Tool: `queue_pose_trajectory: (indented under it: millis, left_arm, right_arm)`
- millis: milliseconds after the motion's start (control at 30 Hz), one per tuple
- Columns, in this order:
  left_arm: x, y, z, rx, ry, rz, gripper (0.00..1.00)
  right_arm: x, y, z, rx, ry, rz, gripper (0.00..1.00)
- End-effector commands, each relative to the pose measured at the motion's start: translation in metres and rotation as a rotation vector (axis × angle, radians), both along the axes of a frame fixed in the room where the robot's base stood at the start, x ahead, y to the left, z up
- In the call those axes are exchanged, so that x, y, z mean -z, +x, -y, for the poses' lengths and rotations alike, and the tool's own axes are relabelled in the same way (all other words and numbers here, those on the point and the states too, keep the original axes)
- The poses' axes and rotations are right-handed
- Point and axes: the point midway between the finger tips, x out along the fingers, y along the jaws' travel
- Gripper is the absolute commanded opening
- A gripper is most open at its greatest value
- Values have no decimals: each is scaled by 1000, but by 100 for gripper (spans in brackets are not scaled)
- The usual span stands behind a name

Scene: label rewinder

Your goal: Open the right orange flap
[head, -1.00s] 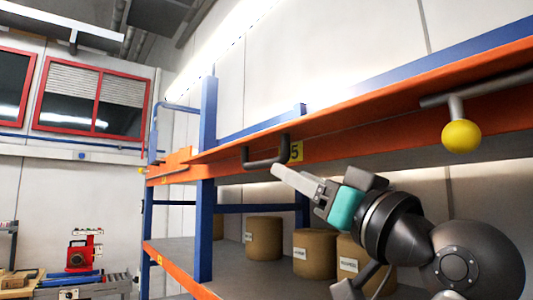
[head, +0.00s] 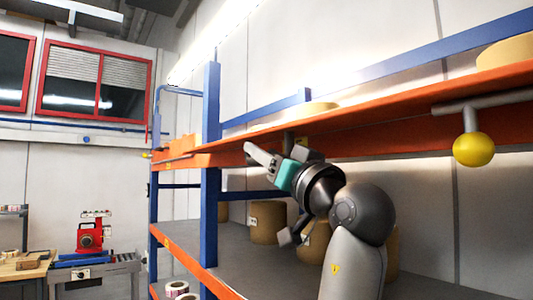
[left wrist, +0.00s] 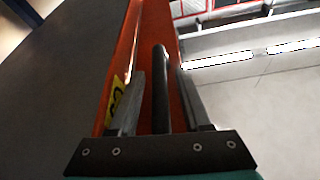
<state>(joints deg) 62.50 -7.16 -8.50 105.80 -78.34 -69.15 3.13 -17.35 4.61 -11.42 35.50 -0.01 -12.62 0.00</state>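The long orange flap (head: 390,115) runs along the front of the upper shelf, with a yellow number label (left wrist: 117,98) on its face. Its dark grey bar handle (left wrist: 160,85) shows in the left wrist view; in the head view it is mostly hidden behind my gripper. My left gripper (head: 262,155) is at the handle. In the left wrist view its two fingers (left wrist: 160,100) stand apart on either side of the bar, with gaps visible, so it does not look clamped. My right gripper is not in view.
A yellow ball (head: 473,149) on a grey rod sticks out at the flap's right. A blue post (head: 210,150) stands left of my arm. Brown rolls (head: 268,222) stand on the lower shelf (head: 228,245). A red machine (head: 90,235) is at the far left.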

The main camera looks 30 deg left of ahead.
Motion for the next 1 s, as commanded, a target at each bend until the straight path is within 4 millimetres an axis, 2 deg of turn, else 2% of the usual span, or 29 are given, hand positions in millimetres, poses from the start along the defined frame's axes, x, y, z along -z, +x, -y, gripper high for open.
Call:
queue_pose_trajectory:
  millis: [67,400,1000]
  left_arm:
    - [0,0,0,0,0,0,38]
    - [0,0,0,0,0,0,0]
    - [0,0,1,1,-1,-1,0]
  right_arm:
    - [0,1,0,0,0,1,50]
    - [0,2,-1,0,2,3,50]
    - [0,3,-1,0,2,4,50]
